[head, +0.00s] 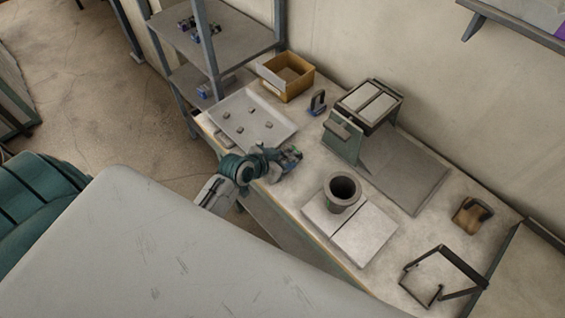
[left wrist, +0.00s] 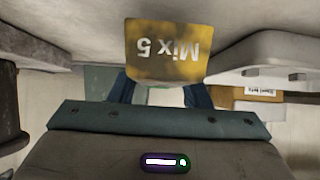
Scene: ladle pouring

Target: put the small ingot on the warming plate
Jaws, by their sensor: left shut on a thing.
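My left gripper (head: 290,158) is low over the front edge of the bench, just right of the white tray. In the left wrist view its blue fingers (left wrist: 160,95) are shut on a yellow piece lettered "Mix 5" (left wrist: 165,50), seen upside down. Whether this is the small ingot is hard to tell. Several small grey ingots (head: 269,125) lie on the white tray (head: 226,107). A pale flat plate (head: 365,236), which may be the warming plate, lies to the right of my gripper, with a dark round pot (head: 343,190) standing on its back left part. My right gripper is out of view.
A cardboard box (head: 287,77) stands behind the tray. A dark handled block (head: 318,102) and a rack with light panels (head: 369,102) stand at the back. A grey sheet (head: 410,170) lies beside them. A brown object (head: 470,215) and a dark metal frame (head: 440,275) are at the right.

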